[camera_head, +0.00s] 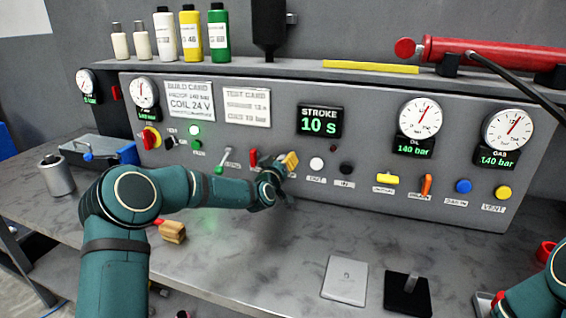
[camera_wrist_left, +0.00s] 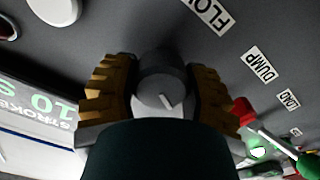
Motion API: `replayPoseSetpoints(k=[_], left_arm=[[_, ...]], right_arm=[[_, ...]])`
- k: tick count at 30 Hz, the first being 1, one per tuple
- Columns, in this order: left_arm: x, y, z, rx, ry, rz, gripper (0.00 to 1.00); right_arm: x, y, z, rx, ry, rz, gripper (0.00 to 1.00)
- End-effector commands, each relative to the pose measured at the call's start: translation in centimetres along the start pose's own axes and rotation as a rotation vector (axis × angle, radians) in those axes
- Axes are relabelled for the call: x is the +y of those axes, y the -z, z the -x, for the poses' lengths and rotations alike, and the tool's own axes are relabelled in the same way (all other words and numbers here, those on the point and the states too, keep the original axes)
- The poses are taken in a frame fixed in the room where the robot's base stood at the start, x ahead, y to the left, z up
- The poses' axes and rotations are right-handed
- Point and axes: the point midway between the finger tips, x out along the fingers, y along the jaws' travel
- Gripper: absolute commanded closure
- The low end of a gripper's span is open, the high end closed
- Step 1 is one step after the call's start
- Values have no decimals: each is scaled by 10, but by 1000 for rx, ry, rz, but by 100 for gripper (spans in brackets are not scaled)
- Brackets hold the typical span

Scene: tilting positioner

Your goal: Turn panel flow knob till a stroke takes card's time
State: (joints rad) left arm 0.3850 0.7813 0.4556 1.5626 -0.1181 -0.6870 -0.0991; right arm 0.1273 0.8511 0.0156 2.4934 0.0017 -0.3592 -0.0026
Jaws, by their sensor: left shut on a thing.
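The grey flow knob (camera_wrist_left: 160,85) sits on the panel between the yellow finger pads of my left gripper (camera_wrist_left: 164,92), which is shut on it. Its pale pointer mark faces the lower right in the wrist view. A FLOW label (camera_wrist_left: 208,14) is partly visible there. In the head view my left gripper (camera_head: 285,167) reaches the panel and hides the knob. The stroke display (camera_head: 319,122) reads 10 s. The test card (camera_head: 246,105) hangs left of it; its smaller lines are too blurred to read surely. My right gripper is not in view.
The dump and load controls with the green lever (camera_head: 223,161) and red lever (camera_head: 253,158) sit left of the gripper. White (camera_head: 316,163) and black (camera_head: 346,168) buttons are to its right. Oil (camera_head: 419,118) and gas (camera_head: 508,130) gauges read 140 bar.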

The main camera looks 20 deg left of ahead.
Motion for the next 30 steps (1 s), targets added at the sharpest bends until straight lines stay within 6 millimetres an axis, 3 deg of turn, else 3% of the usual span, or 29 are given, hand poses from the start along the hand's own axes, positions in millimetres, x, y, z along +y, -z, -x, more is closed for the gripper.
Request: replayPoseSetpoints(k=[15, 30], left_arm=[[-2, -2, 0, -4, 2, 385, 88], [-2, -2, 0, -4, 1, 498, 88]], right_arm=[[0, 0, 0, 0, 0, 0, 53], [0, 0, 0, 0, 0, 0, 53]])
